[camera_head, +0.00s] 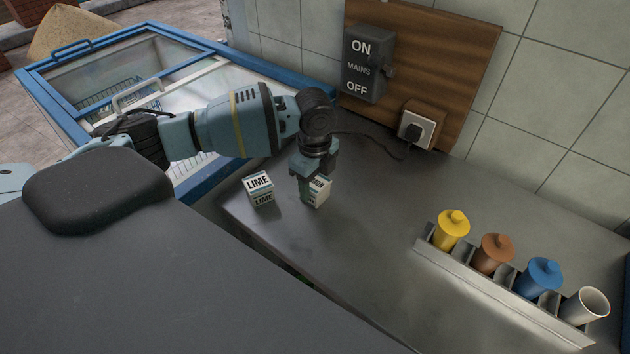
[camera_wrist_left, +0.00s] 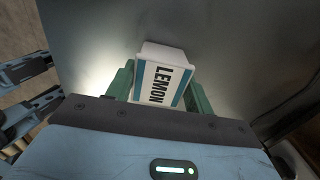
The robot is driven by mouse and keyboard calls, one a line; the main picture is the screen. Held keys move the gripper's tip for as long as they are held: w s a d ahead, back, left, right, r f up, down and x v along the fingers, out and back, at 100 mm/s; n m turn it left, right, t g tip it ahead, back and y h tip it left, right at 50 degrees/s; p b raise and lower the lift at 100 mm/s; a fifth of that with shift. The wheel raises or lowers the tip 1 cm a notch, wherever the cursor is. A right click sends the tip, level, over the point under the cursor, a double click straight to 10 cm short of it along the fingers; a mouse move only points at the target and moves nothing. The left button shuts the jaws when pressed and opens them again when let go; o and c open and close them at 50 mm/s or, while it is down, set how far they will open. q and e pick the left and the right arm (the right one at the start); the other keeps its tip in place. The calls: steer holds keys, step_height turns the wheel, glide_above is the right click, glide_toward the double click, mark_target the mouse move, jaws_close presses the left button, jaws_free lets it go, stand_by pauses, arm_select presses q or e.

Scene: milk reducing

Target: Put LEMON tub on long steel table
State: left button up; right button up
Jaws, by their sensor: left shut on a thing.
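The LEMON tub (camera_wrist_left: 160,76) is white with a blue-teal band and black lettering. My left gripper (camera_wrist_left: 160,92) is shut on it, with one green finger on each side. In the head view the tub (camera_head: 321,191) is partly hidden by my left gripper (camera_head: 312,185). It is at or just above the long steel table (camera_head: 350,240), near the table's left end; I cannot tell whether it touches. A LIME tub (camera_head: 259,190) stands on the table just left of the held tub. My right gripper is not in view.
A blue-framed chest freezer (camera_head: 200,60) with glass lids stands at the left end. A rack (camera_head: 490,290) with yellow, brown, blue and white containers stands on the right. A mains switch (camera_head: 366,65) and a plugged-in socket (camera_head: 416,130) are on the wall. The middle of the table is clear.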

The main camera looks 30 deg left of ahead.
mark_target(315, 182)
arm_select(q)
steer(key=shift+f, duration=0.15)
steer(key=o, duration=1)
step_height(315, 182, up, 12)
steer(key=shift+r+p, duration=0.2)
steer(key=shift+p, duration=0.15)
